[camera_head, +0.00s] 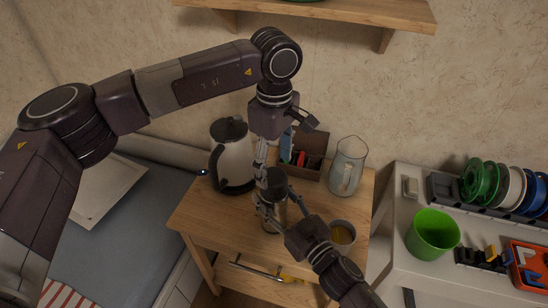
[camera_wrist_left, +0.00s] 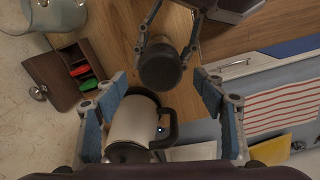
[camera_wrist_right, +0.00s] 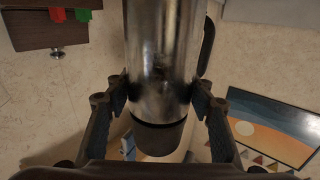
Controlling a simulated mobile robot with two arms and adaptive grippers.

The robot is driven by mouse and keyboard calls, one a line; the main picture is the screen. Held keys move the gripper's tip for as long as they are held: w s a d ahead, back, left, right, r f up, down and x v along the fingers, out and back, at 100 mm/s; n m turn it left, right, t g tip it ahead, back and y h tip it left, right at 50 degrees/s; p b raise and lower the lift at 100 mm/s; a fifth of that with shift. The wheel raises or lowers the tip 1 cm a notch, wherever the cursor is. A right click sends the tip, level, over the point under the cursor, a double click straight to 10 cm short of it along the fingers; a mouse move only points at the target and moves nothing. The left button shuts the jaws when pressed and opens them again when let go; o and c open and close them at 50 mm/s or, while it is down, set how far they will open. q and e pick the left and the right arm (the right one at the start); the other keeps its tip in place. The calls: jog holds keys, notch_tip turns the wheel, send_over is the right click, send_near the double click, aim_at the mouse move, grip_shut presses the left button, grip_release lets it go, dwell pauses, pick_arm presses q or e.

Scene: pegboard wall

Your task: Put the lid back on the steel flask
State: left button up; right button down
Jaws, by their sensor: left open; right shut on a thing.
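The steel flask (camera_wrist_right: 162,55) stands on the wooden table, with a dark lid (camera_head: 273,178) on its top. The lid also shows round and dark in the left wrist view (camera_wrist_left: 160,70). In the right wrist view the lid (camera_wrist_right: 160,138) meets the steel body; I cannot tell how firmly it is seated. My right gripper (camera_head: 274,203) is shut on the flask, with one finger on each side. My left gripper (camera_head: 286,148) is open and empty, above and behind the lid and apart from it.
A kettle (camera_head: 234,160) stands left of the flask. A brown box (camera_head: 312,145) with red and green things and a glass jug (camera_head: 348,165) stand behind. A cup (camera_head: 343,236) is close to my right gripper. A white side table (camera_head: 400,225) holds a green bucket (camera_head: 433,234).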

aim_at(274, 175)
pick_arm(q)
jog(key=n, duration=0.5)
jog(key=shift+r+n, duration=0.3)
jog(key=n, duration=0.3)
jog(key=shift+r, duration=0.15)
jog(key=n, duration=0.3)
jog(key=shift+r+n, duration=0.2)
jog(key=shift+n, duration=0.1)
jog(key=n, duration=0.4)
jog(key=shift+r, duration=0.2)
jog(key=shift+f, duration=4)
